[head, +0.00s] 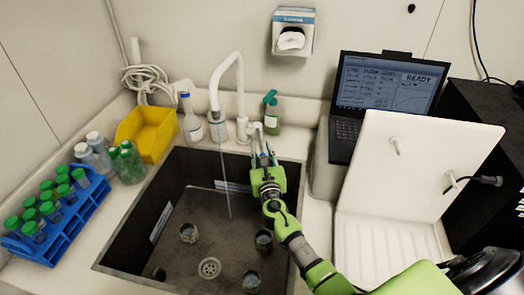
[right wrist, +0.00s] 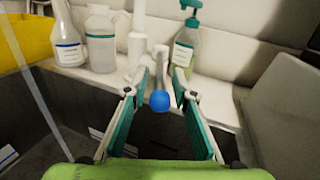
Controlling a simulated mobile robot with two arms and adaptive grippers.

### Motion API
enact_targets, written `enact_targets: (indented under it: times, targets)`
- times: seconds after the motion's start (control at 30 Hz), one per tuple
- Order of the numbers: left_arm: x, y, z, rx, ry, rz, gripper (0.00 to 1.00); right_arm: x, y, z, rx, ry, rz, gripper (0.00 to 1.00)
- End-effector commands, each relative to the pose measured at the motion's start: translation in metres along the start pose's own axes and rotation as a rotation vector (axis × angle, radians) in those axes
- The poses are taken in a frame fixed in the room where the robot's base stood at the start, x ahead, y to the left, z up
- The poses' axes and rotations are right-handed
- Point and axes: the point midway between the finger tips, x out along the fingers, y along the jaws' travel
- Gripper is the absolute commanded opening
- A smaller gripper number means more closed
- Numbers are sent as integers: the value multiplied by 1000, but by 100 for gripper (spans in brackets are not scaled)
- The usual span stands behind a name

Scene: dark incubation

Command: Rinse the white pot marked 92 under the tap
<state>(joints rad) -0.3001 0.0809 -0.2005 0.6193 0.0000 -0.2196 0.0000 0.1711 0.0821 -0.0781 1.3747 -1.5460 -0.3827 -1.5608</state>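The white tap (head: 226,68) arches over the dark sink (head: 130,222), and a thin stream of water (head: 227,185) falls from its spout. My right gripper (head: 264,150) is at the tap's base on the right side of the sink. In the right wrist view its fingers (right wrist: 160,82) are apart, with the tap's blue knob (right wrist: 160,101) between them and no clear contact. Several small pots stand in the sink, including one at left (head: 188,232), one at right (head: 264,239) and one in front (head: 251,281). I cannot make out a white pot marked 92. My left gripper is out of view.
A soap bottle (head: 272,115) stands right behind the gripper, and white bottles (head: 191,122) stand behind the sink. A blue rack (head: 62,232) of green-capped tubes and a yellow bin (head: 150,130) are at left. A laptop (head: 385,85) and white panel (head: 405,165) are at right.

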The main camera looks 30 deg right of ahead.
Motion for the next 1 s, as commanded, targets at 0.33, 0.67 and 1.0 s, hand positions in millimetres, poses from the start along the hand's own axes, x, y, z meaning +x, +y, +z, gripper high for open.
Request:
enact_targets:
  times: [0.33,0.67,1.0]
  targets:
    - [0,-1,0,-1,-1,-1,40,-41,0,-1,0,0,1,25]
    - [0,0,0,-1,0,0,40,-106,0,0,0,1,1,25]
    - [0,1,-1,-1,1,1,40,-122,0,0,0,-1,0,25]
